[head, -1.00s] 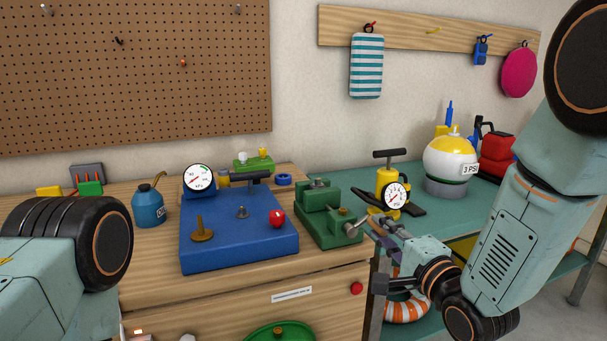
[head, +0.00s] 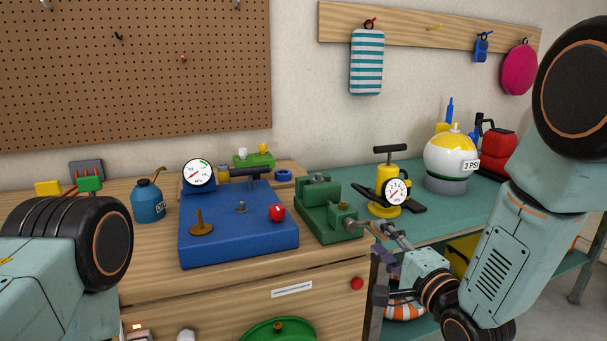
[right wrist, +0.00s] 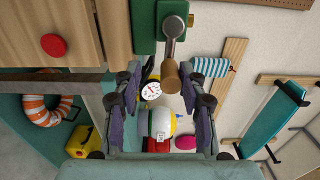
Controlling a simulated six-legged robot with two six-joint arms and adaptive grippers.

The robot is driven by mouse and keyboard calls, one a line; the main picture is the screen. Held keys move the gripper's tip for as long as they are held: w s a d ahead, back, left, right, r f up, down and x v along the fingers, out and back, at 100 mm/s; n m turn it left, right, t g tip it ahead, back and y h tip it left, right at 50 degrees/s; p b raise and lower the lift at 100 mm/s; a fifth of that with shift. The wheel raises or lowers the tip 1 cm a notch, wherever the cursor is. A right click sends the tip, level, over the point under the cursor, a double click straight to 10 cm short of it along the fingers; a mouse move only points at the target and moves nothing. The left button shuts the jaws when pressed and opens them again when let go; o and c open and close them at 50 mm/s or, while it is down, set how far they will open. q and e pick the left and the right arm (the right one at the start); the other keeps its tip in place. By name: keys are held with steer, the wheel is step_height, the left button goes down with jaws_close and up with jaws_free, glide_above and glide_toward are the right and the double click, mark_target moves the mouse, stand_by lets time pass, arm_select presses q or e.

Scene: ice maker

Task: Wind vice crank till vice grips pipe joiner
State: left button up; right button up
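The green vice (head: 318,212) stands at the right end of the wooden bench. A small brass piece (head: 343,206) sits on its top; I cannot tell if it is the pipe joiner or if the jaws touch it. The grey crank (head: 362,224) sticks out at the vice's right side. In the right wrist view the crank (right wrist: 171,50) ends in a brown handle (right wrist: 170,77). My right gripper (right wrist: 160,88) is open, its fingers apart on either side of the handle's end; I see no contact. My left gripper is out of view; only its arm shows.
A blue panel (head: 238,240) with a gauge and red knob lies left of the vice. A yellow pump (head: 388,180) with a gauge stands behind my right gripper. A red button (head: 357,283) is on the bench front. A striped ring (right wrist: 45,112) hangs below.

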steer(key=shift+s, duration=0.15)
steer(key=p+v, duration=0.1)
steer(key=v, duration=0.6)
steer(key=shift+p, duration=0.3)
stand_by(0.4)
steer(key=s+d+f+n+g+h, duration=0.2)
steer(key=s+f+n+g, duration=0.25)
steer(key=f, duration=0.35)
steer(key=s+d+f+n+g+h, duration=0.1)
steer(key=s+f+n+g+h, duration=0.15)
steer(key=f+n, duration=0.45)
steer(key=s+d+f+n+g+h, duration=0.1)
steer(key=s+f+g, duration=0.4)
steer(key=s, duration=0.8)
steer(key=s+d+f+n+g, duration=0.1)
steer(key=s+f+g, duration=0.4)
steer(key=s+f, duration=0.6)
steer(key=s, duration=0.3)
steer(key=shift+s+h, duration=0.25)
steer(key=shift+h, duration=0.1)
